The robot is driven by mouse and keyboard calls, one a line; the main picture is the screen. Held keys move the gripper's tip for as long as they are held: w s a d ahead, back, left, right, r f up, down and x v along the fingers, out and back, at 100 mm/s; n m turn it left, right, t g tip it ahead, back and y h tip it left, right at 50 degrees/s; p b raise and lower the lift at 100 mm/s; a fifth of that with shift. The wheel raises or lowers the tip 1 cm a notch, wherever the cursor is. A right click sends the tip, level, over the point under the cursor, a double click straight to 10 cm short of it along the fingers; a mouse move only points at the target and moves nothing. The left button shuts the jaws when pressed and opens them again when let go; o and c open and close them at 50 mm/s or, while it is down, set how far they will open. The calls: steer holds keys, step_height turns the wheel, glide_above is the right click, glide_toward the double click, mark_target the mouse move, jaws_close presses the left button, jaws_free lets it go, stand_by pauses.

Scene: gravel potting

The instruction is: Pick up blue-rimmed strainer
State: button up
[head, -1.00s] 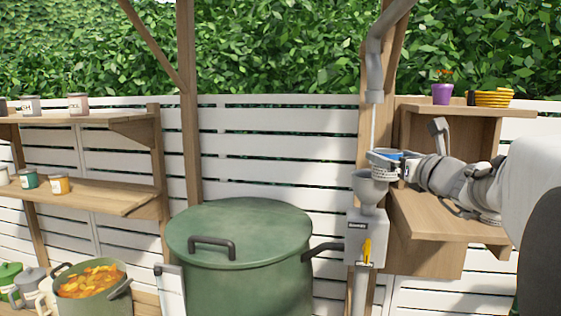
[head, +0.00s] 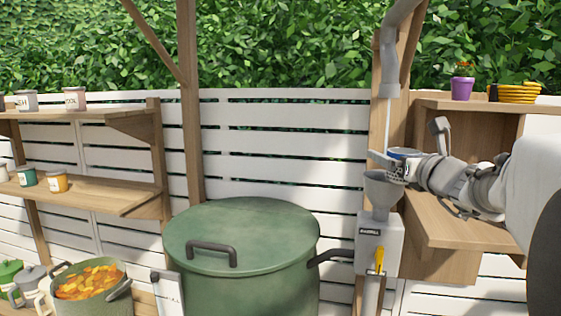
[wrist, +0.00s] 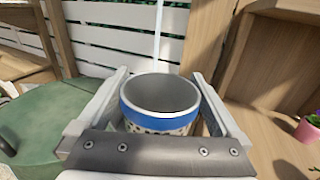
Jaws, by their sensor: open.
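The blue-rimmed strainer (head: 403,153) is at the upper end of the grey funnel (head: 381,188) in the head view. In the wrist view the strainer (wrist: 158,112) is an open cup with a blue band, a pale rim and a perforated lower wall. My gripper (wrist: 160,74) is open, with one finger on each side of the strainer and a gap at each side. In the head view my gripper (head: 399,168) reaches in from the right. The strainer's underside and what it rests on are hidden.
A grey box (head: 378,240) with a yellow lever is under the funnel. A large green lidded pot (head: 240,245) stands left. A wooden shelf (head: 450,225) is below my arm. A purple flowerpot (head: 462,89) and yellow saucers (head: 515,92) sit above. A grey pipe (head: 390,65) hangs over the funnel.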

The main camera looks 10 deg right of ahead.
steer(key=shift+s, duration=0.1)
steer(key=shift+c, duration=0.7)
steer(key=c, duration=1.3)
steer(key=shift+o, duration=0.2)
steer(key=shift+r, duration=0.15)
